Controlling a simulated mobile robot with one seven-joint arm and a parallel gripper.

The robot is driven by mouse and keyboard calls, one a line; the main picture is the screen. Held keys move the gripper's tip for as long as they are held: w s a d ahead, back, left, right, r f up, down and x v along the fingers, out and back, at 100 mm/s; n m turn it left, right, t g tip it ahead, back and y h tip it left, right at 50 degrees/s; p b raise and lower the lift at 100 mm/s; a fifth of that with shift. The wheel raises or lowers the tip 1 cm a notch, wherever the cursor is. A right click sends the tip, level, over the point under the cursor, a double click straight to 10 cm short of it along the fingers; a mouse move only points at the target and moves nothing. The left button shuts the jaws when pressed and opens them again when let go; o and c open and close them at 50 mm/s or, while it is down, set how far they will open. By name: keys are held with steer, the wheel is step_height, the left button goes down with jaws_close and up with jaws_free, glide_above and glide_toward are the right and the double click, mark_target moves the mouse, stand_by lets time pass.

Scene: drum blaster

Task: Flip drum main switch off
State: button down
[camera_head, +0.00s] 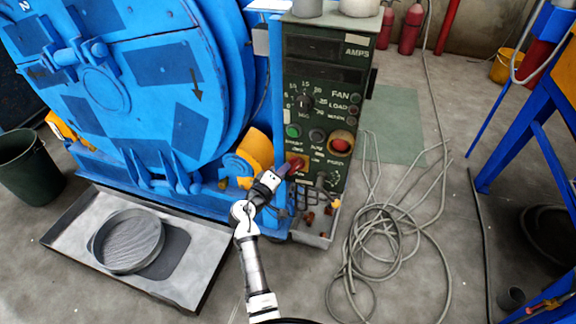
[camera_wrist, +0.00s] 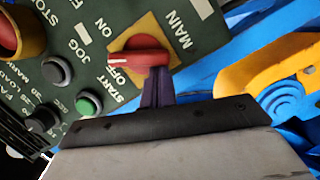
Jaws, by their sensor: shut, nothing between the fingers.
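The main switch is a red rotary knob (camera_wrist: 138,60) on a yellow plate, labelled MAIN, on the green control panel (camera_head: 318,120). In the wrist view its handle lies sideways, with its white-marked end at the left, close to the OFF lettering and below ON. In the head view the red knob (camera_head: 298,164) sits at the panel's lower left. My gripper (camera_wrist: 157,72) is shut and empty. Its dark fingertips are at the lower edge of the knob, seemingly touching it; exact contact is hard to tell. My gripper also shows in the head view (camera_head: 284,169).
Green (camera_wrist: 88,103) and dark (camera_wrist: 56,70) buttons lie close to the switch. The blue drum (camera_head: 120,85) stands at left, a metal tray (camera_head: 190,280) below it. Grey cables (camera_head: 385,240) lie on the floor at right.

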steer(key=shift+d+f+n+b, duration=0.2)
steer(key=shift+f+n+b, duration=0.25)
steer(key=shift+n, duration=0.45)
steer(key=shift+n+h, duration=0.3)
steer(key=shift+n, duration=0.1)
steer(key=shift+d+f+b, duration=0.15)
steer(key=shift+f+b, duration=0.05)
steer(key=shift+b, duration=0.45)
